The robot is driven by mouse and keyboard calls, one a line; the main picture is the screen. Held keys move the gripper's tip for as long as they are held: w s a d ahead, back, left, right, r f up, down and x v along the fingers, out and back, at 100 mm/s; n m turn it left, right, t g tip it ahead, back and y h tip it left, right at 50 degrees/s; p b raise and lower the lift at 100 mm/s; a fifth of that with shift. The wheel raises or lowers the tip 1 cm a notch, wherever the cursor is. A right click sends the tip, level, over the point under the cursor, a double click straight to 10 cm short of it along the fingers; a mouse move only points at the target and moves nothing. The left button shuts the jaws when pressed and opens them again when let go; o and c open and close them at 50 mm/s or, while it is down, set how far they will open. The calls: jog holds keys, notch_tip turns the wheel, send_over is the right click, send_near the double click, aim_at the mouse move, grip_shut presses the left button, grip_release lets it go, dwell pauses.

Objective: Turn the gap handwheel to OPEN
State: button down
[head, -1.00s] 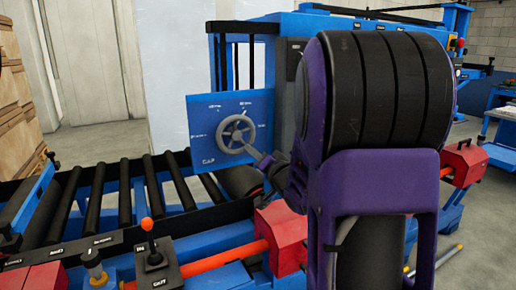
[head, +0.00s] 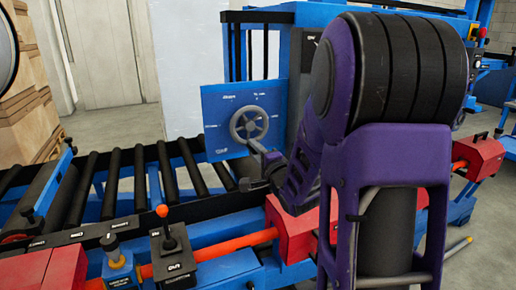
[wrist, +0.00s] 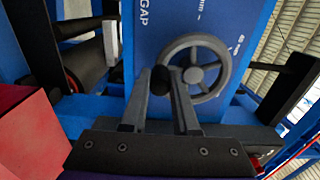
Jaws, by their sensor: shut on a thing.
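The grey gap handwheel (head: 249,124), with a spoked rim, is mounted on a blue panel (head: 215,112) marked GAP. In the wrist view the handwheel (wrist: 197,74) is seen close up, and a dark round knob (wrist: 160,82) sits at its rim. My gripper (wrist: 164,78) has its two fingers around this knob and is shut on it. In the head view my gripper (head: 256,148) is at the lower edge of the wheel, and my arm comes in from the right. Small white marks surround the wheel; which one reads OPEN is too small to tell.
A roller conveyor (head: 147,165) runs left below the panel. A lever with an orange ball (head: 162,211) and red blocks stand in front. Blue machine framing (head: 305,15) rises behind. Concrete floor is free at the far right.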

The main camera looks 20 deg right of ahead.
jog(key=shift+a+m, duration=0.3)
dwell(0.4)
jog(key=c, duration=0.7)
grip_release()
jog(key=shift+s, duration=0.1)
